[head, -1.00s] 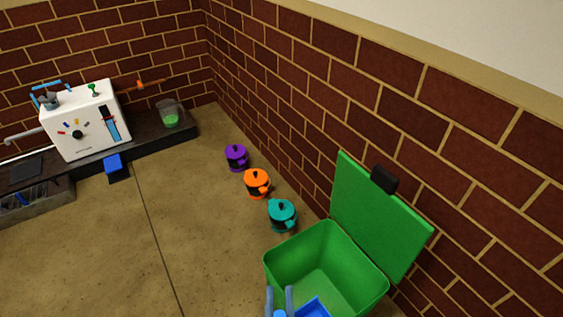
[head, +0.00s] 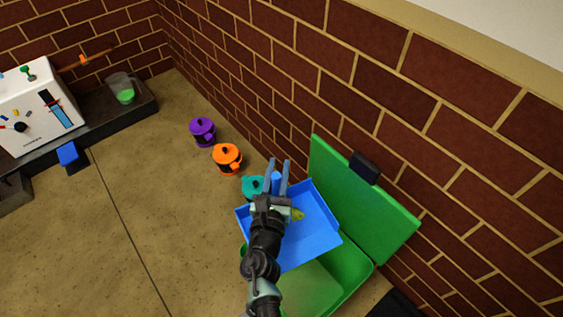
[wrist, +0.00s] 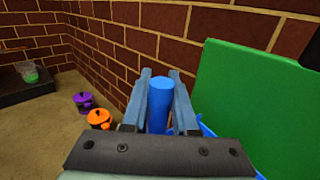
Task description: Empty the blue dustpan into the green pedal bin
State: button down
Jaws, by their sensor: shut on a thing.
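The blue dustpan (head: 315,228) is held over the open green pedal bin (head: 357,285), and hides part of the bin's opening. A small yellow-green bit (head: 298,214) shows in the pan beside my gripper. My gripper (head: 278,172) is shut on the dustpan's blue handle. In the wrist view the handle (wrist: 161,98) stands between the two fingers. The bin's green lid (head: 362,205) is raised, leaning toward the brick wall. In the wrist view the lid (wrist: 245,95) fills the right side, and most of the pan is hidden.
A teal pot (head: 252,186), an orange pot (head: 227,158) and a purple pot (head: 203,132) stand in a row along the wall. A white machine (head: 38,108) and a jug with green contents (head: 124,90) are at the left. The floor at left centre is clear.

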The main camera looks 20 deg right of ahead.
jog(key=f+b, duration=0.1)
jog(key=b, duration=0.2)
jog(key=d+m+h+b, duration=0.1)
jog(key=b, duration=0.2)
jog(key=shift+s+d+f+t, duration=0.15)
jog(key=shift+s+f+t, duration=0.15)
jog(key=shift+s+f, duration=0.1)
jog(key=s+r+m+t+h+b, duration=0.1)
jog(key=s+r+m+h+b, duration=0.2)
jog(key=s+b, duration=0.3)
jog(key=s+d+r+m+t+h+b, duration=0.1)
jog(key=s+r+m+t+h+b, duration=0.1)
jog(key=s+b, duration=0.5)
jog(key=shift+s+r+m+h+b, duration=0.15)
jog(key=shift+r+m+h+b, duration=0.9)
jog(key=shift+b, duration=0.75)
jog(key=shift+d+r, duration=0.1)
jog(key=shift+r, duration=0.1)
jog(key=shift+r+y+p, duration=0.1)
jog(key=shift+y+p, duration=0.15)
jog(key=shift+p, duration=0.6)
